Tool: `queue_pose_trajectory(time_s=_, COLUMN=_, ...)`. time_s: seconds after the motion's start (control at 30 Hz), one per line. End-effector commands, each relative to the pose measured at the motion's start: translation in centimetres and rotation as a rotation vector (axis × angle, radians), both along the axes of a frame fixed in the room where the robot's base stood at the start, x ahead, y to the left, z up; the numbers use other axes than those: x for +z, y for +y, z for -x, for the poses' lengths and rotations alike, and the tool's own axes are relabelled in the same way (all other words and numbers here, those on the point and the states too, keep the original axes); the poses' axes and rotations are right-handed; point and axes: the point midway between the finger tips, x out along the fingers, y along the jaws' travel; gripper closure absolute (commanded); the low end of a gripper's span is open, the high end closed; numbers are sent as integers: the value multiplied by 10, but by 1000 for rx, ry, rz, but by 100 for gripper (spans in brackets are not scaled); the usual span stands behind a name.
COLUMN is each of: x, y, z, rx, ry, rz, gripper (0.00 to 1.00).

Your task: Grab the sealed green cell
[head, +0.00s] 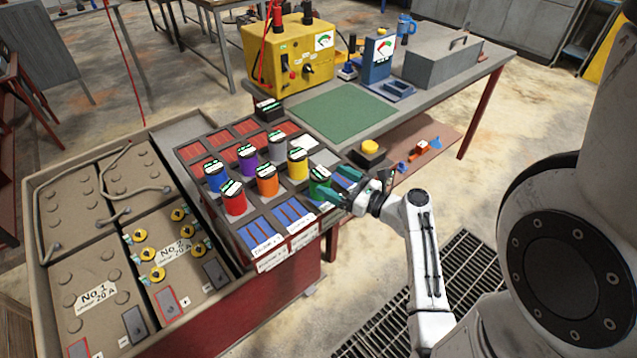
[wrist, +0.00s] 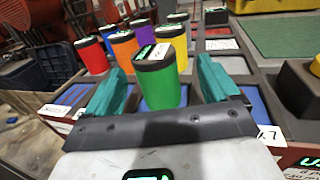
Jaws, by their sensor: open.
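The green cell (wrist: 160,84) is a green cylinder with a dark cap, upright in the rack, in the middle of the wrist view. In the head view the green cell (head: 319,184) is at the right end of the front row, partly behind my gripper. My gripper (wrist: 163,86) is open, with one teal finger on each side of the green cell. I see small gaps and no clear contact. In the head view my gripper (head: 330,193) comes in from the right.
Yellow (head: 298,165), orange (head: 267,181), red (head: 233,197), blue (head: 215,175), purple (head: 247,161) and grey (head: 276,149) cells stand close by in the rack (head: 250,262). A yellow button box (head: 370,147) is behind my wrist. The green mat (head: 340,115) is bare.

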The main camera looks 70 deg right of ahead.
Motion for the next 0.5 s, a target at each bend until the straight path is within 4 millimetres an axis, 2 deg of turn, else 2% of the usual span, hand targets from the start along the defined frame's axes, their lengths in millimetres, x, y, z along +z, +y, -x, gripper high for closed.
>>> queue_pose_trajectory(time_s=0.27, x=1, y=-5, z=-23, rx=1, ry=2, rz=1, gripper=12)
queue_pose_trajectory(time_s=0.5, x=1, y=-9, z=-56, rx=2, ry=2, rz=1, gripper=12)
